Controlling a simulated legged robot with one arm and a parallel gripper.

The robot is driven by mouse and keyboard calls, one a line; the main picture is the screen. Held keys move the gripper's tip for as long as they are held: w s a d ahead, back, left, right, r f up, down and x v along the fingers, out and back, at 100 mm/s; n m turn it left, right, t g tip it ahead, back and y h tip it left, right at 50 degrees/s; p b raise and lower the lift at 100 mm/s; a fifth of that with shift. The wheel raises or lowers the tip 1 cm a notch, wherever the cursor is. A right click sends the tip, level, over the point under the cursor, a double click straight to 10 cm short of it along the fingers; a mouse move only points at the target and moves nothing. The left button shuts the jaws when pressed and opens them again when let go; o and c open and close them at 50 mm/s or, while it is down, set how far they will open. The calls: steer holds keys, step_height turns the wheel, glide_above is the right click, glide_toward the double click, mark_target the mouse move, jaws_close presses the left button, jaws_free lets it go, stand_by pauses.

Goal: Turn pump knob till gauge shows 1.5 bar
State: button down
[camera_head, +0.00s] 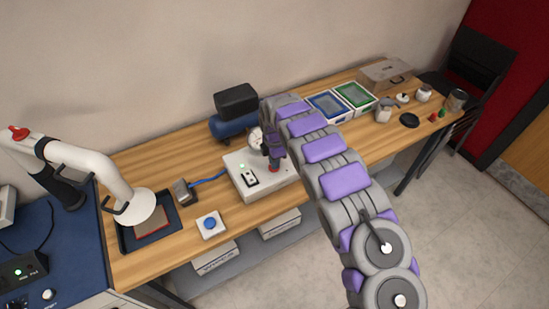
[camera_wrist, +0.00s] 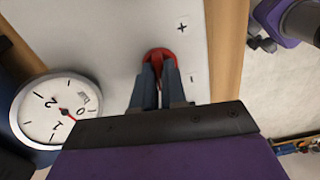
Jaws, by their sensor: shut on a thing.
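The red knob (camera_wrist: 160,54) sits on the white pump box, between a plus mark and a minus mark. My gripper (camera_wrist: 158,82) is shut on it, with both fingers against the knob in the wrist view. In the head view my gripper (camera_head: 273,157) points down over the knob (camera_head: 274,169). The round white gauge (camera_wrist: 50,112) is left of the fingers in the wrist view. Its red needle points between 0 and 1, nearer 0. In the head view the gauge (camera_head: 255,141) is partly hidden by my arm. The white box (camera_head: 238,164) carries a green light and a switch.
A blue tank with a black top (camera_head: 235,105) stands behind the box. A blue button (camera_head: 209,223) and a black tray (camera_head: 133,239) are left. Blue and green bins (camera_head: 354,96) and small jars are right. A white arm (camera_head: 105,180) stands far left.

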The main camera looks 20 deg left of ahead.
steer(key=m+p, duration=0.1)
steer(key=m, duration=0.5)
steer(key=shift+a+r, duration=0.15)
steer(key=m, duration=0.4)
steer(key=shift+p, duration=0.35)
steer(key=m, duration=0.3)
steer(key=shift+w+m, duration=0.1)
steer(key=shift+m, duration=0.3)
steer(key=m, duration=0.5)
steer(key=m+b, duration=0.1)
steer(key=m, duration=0.5)
steer(key=shift+m, duration=0.3)
steer(key=c, duration=1.2)
jaws_free()
